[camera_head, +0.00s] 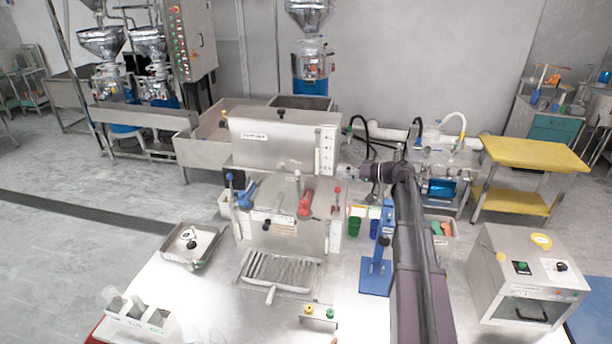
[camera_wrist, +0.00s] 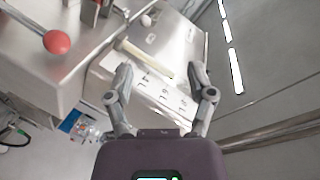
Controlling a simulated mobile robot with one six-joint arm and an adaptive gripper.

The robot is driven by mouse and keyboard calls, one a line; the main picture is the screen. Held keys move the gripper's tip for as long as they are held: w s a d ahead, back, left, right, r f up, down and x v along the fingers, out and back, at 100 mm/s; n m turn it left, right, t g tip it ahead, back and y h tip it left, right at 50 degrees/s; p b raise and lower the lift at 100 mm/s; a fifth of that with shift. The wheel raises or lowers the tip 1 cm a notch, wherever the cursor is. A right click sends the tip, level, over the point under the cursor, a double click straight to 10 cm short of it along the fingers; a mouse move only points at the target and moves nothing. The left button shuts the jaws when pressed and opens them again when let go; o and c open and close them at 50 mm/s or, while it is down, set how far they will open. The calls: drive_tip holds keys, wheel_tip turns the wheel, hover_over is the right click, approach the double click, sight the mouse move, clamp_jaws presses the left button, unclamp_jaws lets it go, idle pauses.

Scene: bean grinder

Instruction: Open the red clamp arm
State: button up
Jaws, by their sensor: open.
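The red clamp arm (camera_head: 305,202) is on the front of the steel bean grinder (camera_head: 285,140), right of its middle, in the head view. A blue clamp arm (camera_head: 247,194) is at the left of the same front. My gripper (camera_wrist: 162,74) is open and empty in the wrist view, its two fingers apart before a steel panel with printed marks. In the head view my arm reaches to the right side of the machine, apart from the red clamp arm, and the fingers are hard to make out. The red clamp arm cannot be made out in the wrist view.
A red ball knob (camera_wrist: 56,42) on a thin lever is at the upper left of the wrist view. A slatted tray (camera_head: 281,270) sits below the machine front. A blue stand (camera_head: 377,276) and green cup (camera_head: 354,226) are to the right.

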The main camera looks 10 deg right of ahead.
drive_tip(key=b+x, duration=0.3)
drive_tip(key=x, duration=1)
drive_tip(key=shift+w+a+f, duration=0.1)
drive_tip(key=shift+w+a, duration=0.05)
drive_tip(key=shift+a, duration=0.05)
clamp_jaws()
unclamp_jaws()
drive_tip(key=shift+d, duration=0.15)
